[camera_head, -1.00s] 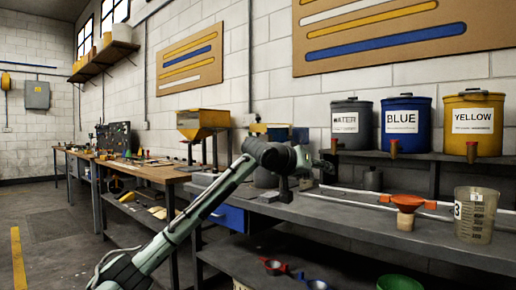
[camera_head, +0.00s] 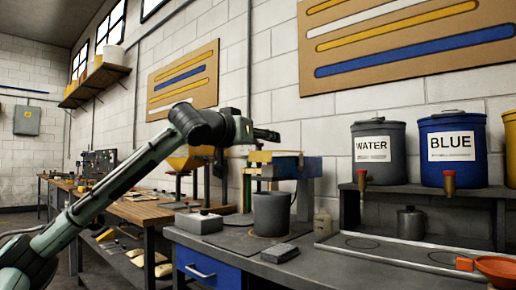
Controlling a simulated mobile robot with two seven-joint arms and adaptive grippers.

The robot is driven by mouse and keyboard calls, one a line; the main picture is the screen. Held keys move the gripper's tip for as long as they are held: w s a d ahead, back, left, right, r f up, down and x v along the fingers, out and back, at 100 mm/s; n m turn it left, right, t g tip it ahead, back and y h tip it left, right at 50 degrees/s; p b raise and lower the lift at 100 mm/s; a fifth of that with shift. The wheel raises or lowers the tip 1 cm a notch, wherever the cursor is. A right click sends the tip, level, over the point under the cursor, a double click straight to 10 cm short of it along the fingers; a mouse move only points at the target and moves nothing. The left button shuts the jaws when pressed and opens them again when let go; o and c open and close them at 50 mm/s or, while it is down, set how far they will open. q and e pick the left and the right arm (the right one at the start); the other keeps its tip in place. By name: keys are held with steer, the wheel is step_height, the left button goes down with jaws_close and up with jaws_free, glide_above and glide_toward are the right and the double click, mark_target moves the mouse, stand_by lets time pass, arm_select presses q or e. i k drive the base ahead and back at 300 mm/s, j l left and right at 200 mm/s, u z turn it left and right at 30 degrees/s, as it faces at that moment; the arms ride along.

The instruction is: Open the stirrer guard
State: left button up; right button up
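The stirrer (camera_head: 309,168) stands on the grey bench, with a blue and yellow head on a column. A dark grey pot (camera_head: 271,214) stands below its head. I cannot clearly tell the guard from the other parts of the head. My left arm comes in from the left, and my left gripper (camera_head: 268,135) is just above the stirrer head in the picture, pointing right. Its fingers are small and seen from the side, so I cannot tell whether they are open, or whether they touch the stirrer. My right gripper is not in view.
A grey box (camera_head: 198,223) and a small dark block (camera_head: 280,253) lie near the pot. WATER (camera_head: 378,153) and BLUE (camera_head: 453,150) drums stand on a shelf at the right. A red-orange funnel (camera_head: 497,268) is at the lower right. A yellow hopper (camera_head: 187,163) stands behind my arm.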

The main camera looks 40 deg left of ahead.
mark_target(266, 156)
steer(key=i+j, duration=0.75)
steer(key=j, duration=0.25)
